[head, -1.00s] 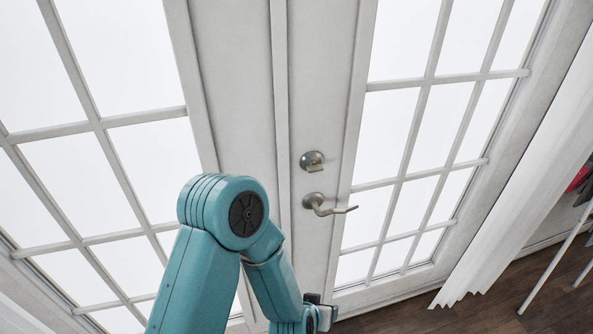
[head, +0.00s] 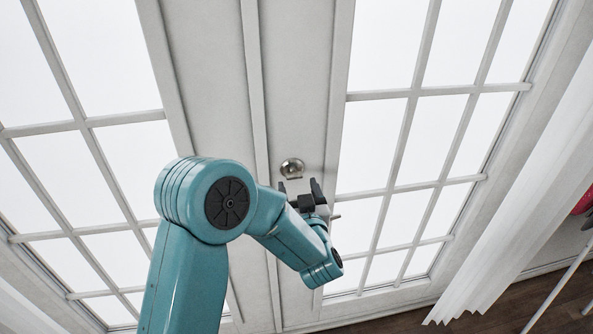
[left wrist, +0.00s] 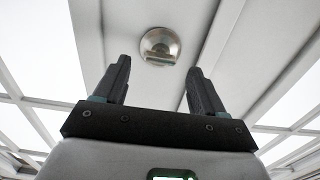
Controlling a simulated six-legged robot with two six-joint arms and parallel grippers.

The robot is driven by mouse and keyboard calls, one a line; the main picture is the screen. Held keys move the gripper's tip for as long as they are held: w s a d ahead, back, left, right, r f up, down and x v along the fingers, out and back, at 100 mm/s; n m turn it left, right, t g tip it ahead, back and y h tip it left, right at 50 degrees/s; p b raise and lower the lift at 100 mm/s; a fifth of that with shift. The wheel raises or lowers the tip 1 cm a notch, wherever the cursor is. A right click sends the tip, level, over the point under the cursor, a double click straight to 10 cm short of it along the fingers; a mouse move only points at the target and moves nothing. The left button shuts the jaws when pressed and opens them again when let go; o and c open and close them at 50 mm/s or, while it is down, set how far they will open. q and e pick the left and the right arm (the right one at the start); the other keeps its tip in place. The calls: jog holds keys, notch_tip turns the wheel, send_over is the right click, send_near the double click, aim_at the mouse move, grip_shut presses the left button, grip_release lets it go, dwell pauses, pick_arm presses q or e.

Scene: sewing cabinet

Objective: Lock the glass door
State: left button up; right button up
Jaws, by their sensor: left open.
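The glass door (head: 312,85) is a white double door with paned glass, and it looks closed. Its round metal deadbolt (head: 292,168) with a thumb-turn sits on the right leaf near the middle seam. The deadbolt also shows in the left wrist view (left wrist: 160,46), ahead of and between the fingers, with a gap. My left gripper (head: 299,184) is open and empty just below the deadbolt, fingers pointing up toward it; it shows in the left wrist view (left wrist: 158,82) too. The lever handle is mostly hidden behind my left gripper; only its tip (head: 333,216) shows. My right gripper is out of view.
A white curtain (head: 510,200) hangs at the right. A thin pale pole (head: 560,300) and a red item (head: 583,203) are at the right edge. Dark wooden floor (head: 400,322) shows below the door.

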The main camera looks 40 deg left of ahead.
aim_at(294, 178)
pick_arm(q)
jog(key=p+x, duration=0.1)
jog(key=x, duration=0.3)
jog(key=shift+a+r, duration=0.15)
jog(key=shift+r, duration=0.05)
jog(key=shift+w+a+f, duration=0.2)
jog(key=shift+w+a, duration=0.25)
jog(key=shift+s+d, duration=0.1)
jog(key=shift+r, duration=0.1)
